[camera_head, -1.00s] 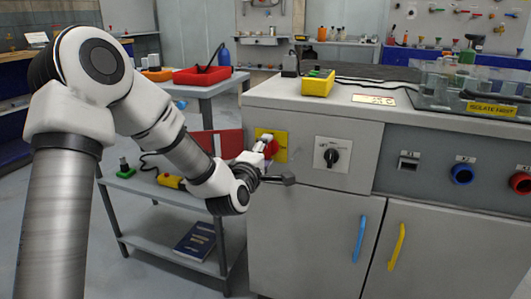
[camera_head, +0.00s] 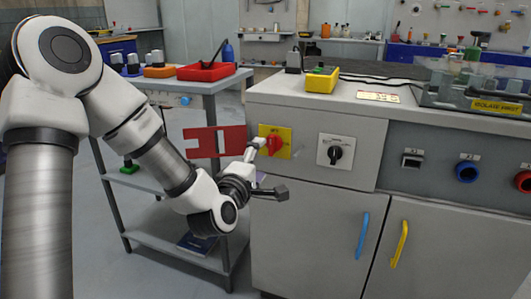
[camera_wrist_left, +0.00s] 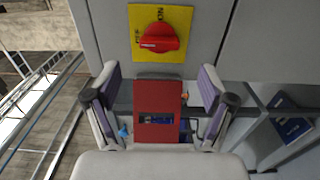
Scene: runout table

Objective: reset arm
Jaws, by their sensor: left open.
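My left gripper (camera_head: 256,150) is just left of the yellow switch plate (camera_head: 284,142) on the grey cabinet's front. Its two fingers stand apart in the left wrist view (camera_wrist_left: 159,85), with nothing gripped between them. The red rotary switch (camera_head: 272,144) sits on that plate and also shows at the top of the left wrist view (camera_wrist_left: 156,38), ahead of the fingertips and apart from them. A red plate with a slot (camera_head: 205,142) is left of the gripper. It appears between the fingers in the wrist view (camera_wrist_left: 157,103). My right gripper is not in view.
The cabinet (camera_head: 315,205) has a black rotary switch (camera_head: 337,152), blue (camera_head: 361,238) and yellow (camera_head: 399,245) handles. A yellow box (camera_head: 322,80) stands on top. A grey trolley (camera_head: 165,232) with a blue book (camera_head: 197,243) is below my arm. Floor at lower left is open.

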